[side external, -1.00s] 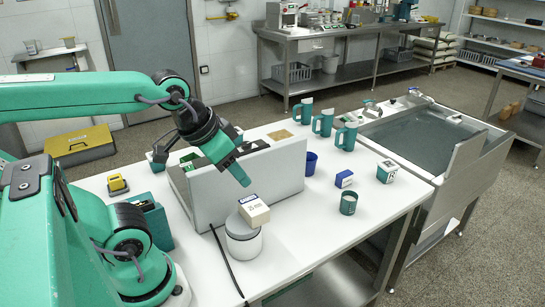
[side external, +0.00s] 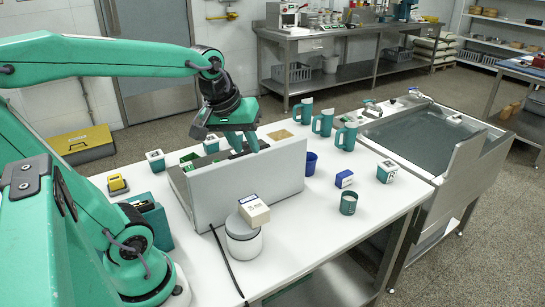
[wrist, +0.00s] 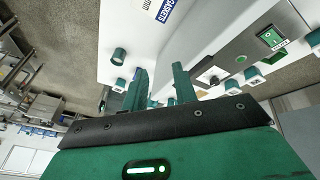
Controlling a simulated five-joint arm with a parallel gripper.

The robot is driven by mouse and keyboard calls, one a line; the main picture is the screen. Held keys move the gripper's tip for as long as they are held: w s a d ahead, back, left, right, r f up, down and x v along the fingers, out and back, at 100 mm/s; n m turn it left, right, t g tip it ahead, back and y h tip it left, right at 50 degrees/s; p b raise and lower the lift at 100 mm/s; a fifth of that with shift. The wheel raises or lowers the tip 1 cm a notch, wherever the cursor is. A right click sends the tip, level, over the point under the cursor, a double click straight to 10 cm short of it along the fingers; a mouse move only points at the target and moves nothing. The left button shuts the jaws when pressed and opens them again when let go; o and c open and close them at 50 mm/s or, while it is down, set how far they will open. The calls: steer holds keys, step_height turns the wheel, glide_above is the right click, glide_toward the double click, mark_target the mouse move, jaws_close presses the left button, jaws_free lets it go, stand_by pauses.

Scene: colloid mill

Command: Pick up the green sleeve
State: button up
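My gripper (side external: 247,146) points down behind the upright light-grey panel (side external: 250,187), its fingertips partly hidden by it. In the wrist view my gripper (wrist: 159,75) has its two teal fingers apart, with nothing between them. I cannot tell for sure which thing is the green sleeve. Teal pieces with white block tops stand at the right (side external: 385,175), the far left (side external: 155,161) and behind the panel (side external: 211,145).
A white box (side external: 254,210) sits on a round white-and-grey pot (side external: 243,244) in front of the panel. Several teal mugs (side external: 346,137), a dark blue cup (side external: 310,163) and a blue-white box (side external: 344,179) stand to the right. A sink (side external: 420,138) lies beyond. The front right tabletop is mostly clear.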

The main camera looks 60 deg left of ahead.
steer(key=w+a+n, duration=0.1)
steer(key=a+n, duration=0.2)
steer(key=w+a+f+n+g, duration=0.1)
steer(key=w+a+n, duration=0.1)
steer(key=a+n, duration=0.1)
steer(key=w+a+n, duration=0.1)
steer(key=a+n, duration=0.2)
steer(key=shift+w+a+f+g, duration=0.35)
steer(key=shift+w+a+g, duration=0.05)
steer(key=a+f+n+g, duration=0.1)
steer(key=a+f+n, duration=0.3)
steer(key=a+n, duration=0.4)
steer(key=a+f+n+g, duration=0.1)
steer(key=a+f+n, duration=0.45)
steer(key=a, duration=0.55)
steer(key=shift+s+a+f+n+g+h, duration=0.15)
steer(key=shift+s+a+f+n, duration=0.65)
steer(key=shift+a+f+n, duration=0.65)
steer(key=shift+s+a+f+n+g+h, duration=0.1)
steer(key=shift+s+a+f+n+h, duration=0.1)
steer(key=shift+s+a+f+n, duration=0.95)
steer(key=shift+s+a+f+n+g+h, duration=0.15)
steer(key=shift+s+a+f+n, duration=0.35)
steer(key=shift+a+f+n, duration=1.25)
steer(key=shift+a+f+m, duration=0.25)
steer(key=shift+f+m, duration=0.05)
steer(key=shift+s+f, duration=0.1)
steer(key=shift+f, duration=2.45)
steer(key=shift+c, duration=0.2)
